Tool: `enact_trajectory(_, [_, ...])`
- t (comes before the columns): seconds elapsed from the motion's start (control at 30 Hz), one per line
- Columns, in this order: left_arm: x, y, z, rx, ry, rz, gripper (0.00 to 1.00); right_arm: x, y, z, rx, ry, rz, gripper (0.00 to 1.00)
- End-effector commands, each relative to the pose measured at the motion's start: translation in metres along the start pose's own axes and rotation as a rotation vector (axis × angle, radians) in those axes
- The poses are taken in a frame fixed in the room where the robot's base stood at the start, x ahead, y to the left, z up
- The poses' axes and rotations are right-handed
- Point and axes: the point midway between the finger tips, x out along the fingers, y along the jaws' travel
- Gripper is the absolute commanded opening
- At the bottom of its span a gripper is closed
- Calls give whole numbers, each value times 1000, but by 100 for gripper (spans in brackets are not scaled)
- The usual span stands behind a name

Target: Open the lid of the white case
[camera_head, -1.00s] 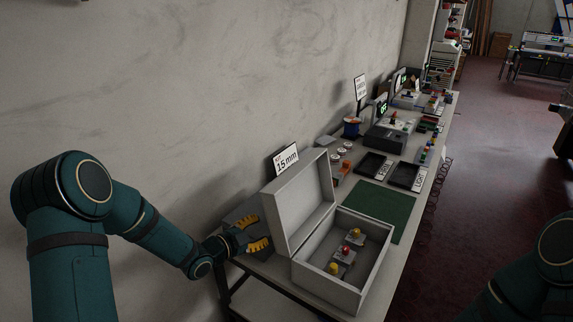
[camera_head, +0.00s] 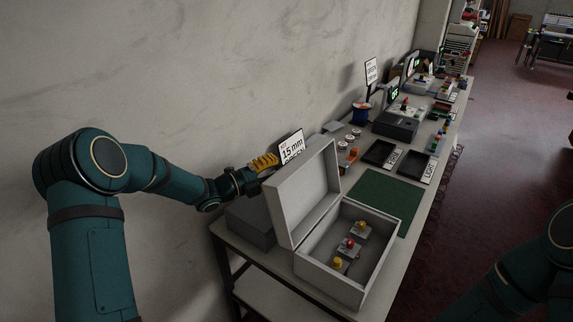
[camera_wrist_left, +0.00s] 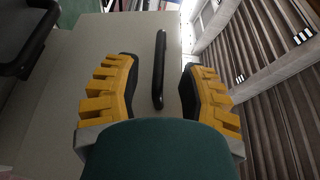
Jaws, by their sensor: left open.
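The white case (camera_head: 335,285) stands at the near end of the table. Its lid (camera_head: 303,190) is tilted up and open on the left side, and several red and yellow knobbed parts (camera_head: 349,247) sit inside. My left gripper (camera_head: 266,161) is beside the lid's upper left, behind it, and looks apart from it. In the left wrist view, the yellow fingers (camera_wrist_left: 158,88) are spread wide. A dark bar (camera_wrist_left: 159,70) shows between them against a pale surface; I cannot tell whether they touch it. My right gripper is outside the view.
A grey box (camera_head: 250,222) sits behind the lid. A 15 mm sign (camera_head: 291,148) stands close to my left gripper. A green mat (camera_head: 388,203) lies beyond the case, with black trays (camera_head: 380,153) further along. The wall bounds the left.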

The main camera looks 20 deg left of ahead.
Motion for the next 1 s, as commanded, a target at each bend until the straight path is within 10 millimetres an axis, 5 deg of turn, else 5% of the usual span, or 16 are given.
enact_trajectory(0.3, [40, 0, 0, 0, 0, 0, 41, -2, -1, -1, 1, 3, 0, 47])
enact_trajectory(0.67, [44, 0, 0, -1, -1, 1, 41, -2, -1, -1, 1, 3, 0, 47])
enact_trajectory(0.7, [44, 0, 0, -1, -1, 1, 37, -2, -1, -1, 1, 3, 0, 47])
enact_trajectory(0.8, [44, 0, 0, -1, -1, 1, 2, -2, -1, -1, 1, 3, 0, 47])
enact_trajectory(1.0, [44, 0, 0, -1, -1, 1, 0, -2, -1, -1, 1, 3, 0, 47])
